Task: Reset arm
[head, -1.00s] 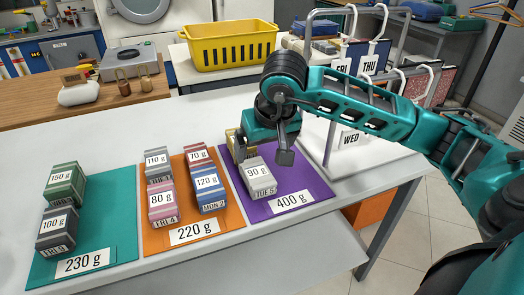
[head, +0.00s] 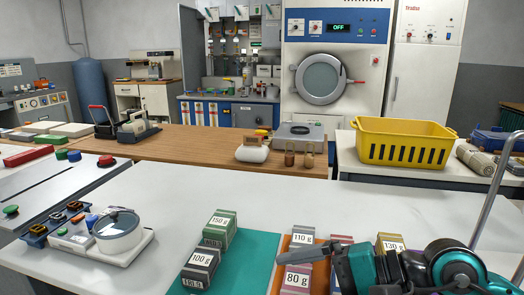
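My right arm comes in at the lower right, and its gripper (head: 316,256) points left over the orange mat (head: 281,272). A grey finger shows above the boxes; the opening between the fingers is not clear. No box is plainly held. My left gripper is out of view. A green 150 g box (head: 219,229) and a grey 100 g box (head: 200,268) sit on the teal mat (head: 253,252). A grey 110 g box (head: 302,237) and a pink 80 g box (head: 296,279) are on the orange mat. A yellowish 130 g box (head: 389,242) is partly hidden behind my arm.
A scale-like device with a round pan (head: 117,232) stands at the left of the white table (head: 190,195). Behind are a wooden counter (head: 200,142), a yellow basket (head: 403,142) and a washing machine (head: 322,78). The white table's middle is clear.

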